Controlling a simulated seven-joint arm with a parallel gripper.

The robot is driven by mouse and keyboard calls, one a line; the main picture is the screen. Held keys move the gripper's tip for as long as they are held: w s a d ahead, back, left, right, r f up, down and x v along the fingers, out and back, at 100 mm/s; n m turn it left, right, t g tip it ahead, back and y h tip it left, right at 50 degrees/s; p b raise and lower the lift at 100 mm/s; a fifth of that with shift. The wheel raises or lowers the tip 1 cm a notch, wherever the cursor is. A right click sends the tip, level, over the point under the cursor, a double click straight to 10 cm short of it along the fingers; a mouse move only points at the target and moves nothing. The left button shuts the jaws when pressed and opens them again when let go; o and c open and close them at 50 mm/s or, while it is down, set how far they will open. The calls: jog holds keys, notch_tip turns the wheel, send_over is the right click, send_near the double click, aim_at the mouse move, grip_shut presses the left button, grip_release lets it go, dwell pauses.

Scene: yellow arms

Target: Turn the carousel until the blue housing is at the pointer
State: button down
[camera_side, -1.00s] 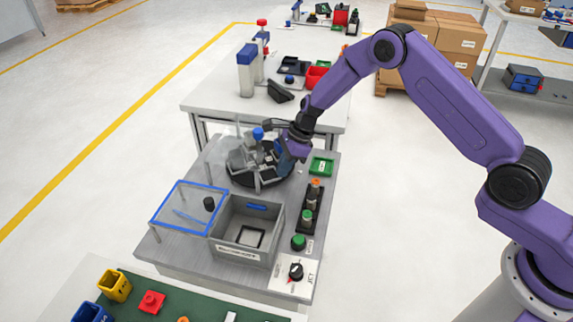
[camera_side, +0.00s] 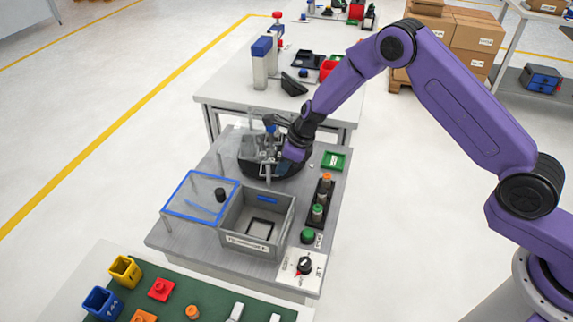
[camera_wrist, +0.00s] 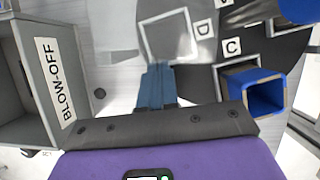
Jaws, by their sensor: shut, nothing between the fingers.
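The carousel is a dark disc (camera_side: 288,170) on the grey bench, partly hidden by my arm in the side view. In the wrist view its dark top carries labels D (camera_wrist: 202,28) and C (camera_wrist: 233,46). A blue square hollow housing (camera_wrist: 265,90) stands beside label C, right of my fingers. Another blue part (camera_wrist: 299,9) is cut off at the top right corner. My gripper (camera_wrist: 157,72) is shut and empty, its blue fingers near a pale square outline (camera_wrist: 165,38) left of D. I cannot pick out the pointer.
A grey open box labelled BLOW-OFF (camera_wrist: 62,80) stands left of my gripper; it also shows in the side view (camera_side: 258,225). A clear blue-edged cover (camera_side: 200,196) is beside it. Capped posts (camera_side: 317,212) and a knob panel (camera_side: 303,270) line the right front.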

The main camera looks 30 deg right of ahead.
jog(key=shift+a, duration=0.45)
dwell(0.4)
dwell(0.3)
jog(key=shift+s+d, duration=0.2)
jog(key=shift+d, duration=0.2)
jog(key=shift+s+d, duration=0.9)
jog(key=shift+d, duration=0.3)
jog(key=v, duration=1)
jog(key=s+r+n+g, duration=0.1)
jog(key=s+r+n, duration=0.3)
jog(key=s+n, duration=0.5)
jog(key=s+r+n+g, duration=0.2)
jog(key=s+r+n, duration=0.3)
jog(key=s+n, duration=0.4)
jog(key=s+d+r+n+h, duration=0.1)
jog(key=s+d+n, duration=0.5)
jog(key=s+n, duration=0.3)
jog(key=s+d+r+n+h, duration=0.2)
jog(key=s+d+n, duration=0.4)
jog(key=s+n, duration=0.4)
jog(key=shift+d+r+n, duration=0.2)
jog(key=shift+d+n, duration=0.05)
jog(key=shift+n, duration=0.35)
